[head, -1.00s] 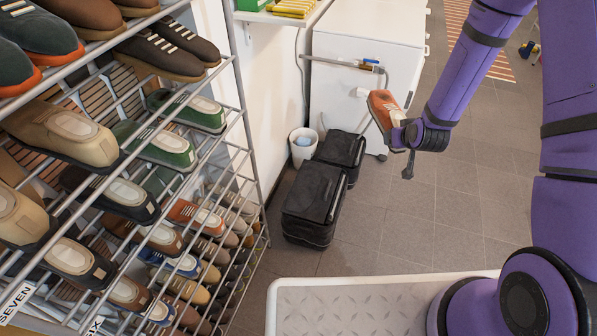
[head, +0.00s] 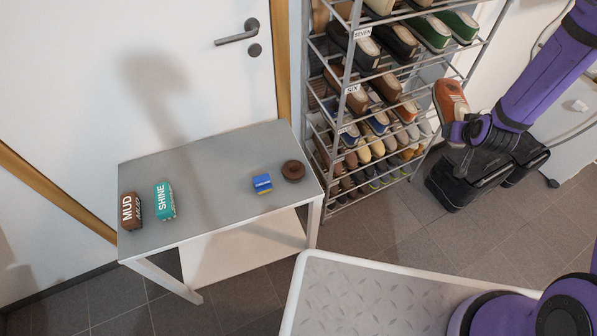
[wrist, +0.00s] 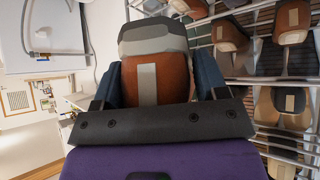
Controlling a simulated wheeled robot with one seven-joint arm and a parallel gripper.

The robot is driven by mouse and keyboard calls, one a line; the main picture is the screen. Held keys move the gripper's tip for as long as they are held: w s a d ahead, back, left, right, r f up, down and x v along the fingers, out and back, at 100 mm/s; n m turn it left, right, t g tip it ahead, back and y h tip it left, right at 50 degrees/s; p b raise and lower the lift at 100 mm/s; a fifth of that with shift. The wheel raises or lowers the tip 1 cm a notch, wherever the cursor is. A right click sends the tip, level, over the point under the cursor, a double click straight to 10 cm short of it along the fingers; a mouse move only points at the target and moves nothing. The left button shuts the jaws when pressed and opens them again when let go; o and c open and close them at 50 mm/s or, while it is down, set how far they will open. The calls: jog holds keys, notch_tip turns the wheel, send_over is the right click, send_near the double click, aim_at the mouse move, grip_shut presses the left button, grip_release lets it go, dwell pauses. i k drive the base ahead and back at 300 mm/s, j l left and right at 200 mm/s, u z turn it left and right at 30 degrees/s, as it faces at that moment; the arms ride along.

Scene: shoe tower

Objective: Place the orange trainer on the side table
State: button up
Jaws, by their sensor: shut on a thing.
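The orange trainer (head: 451,99) is held up at the right in the head view, in front of the shoe rack's right side. My gripper (head: 457,122) is shut on its lower end. In the wrist view the trainer (wrist: 158,75) stands between my two fingers (wrist: 158,88), with its grey end away from me. The grey side table (head: 215,180) stands at the left of the head view, well apart from the trainer. Its top has a bare stretch in the middle.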

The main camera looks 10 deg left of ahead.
aim_at(215, 177)
jog(key=k+j+u, duration=0.45)
jog(key=i+u, duration=0.35)
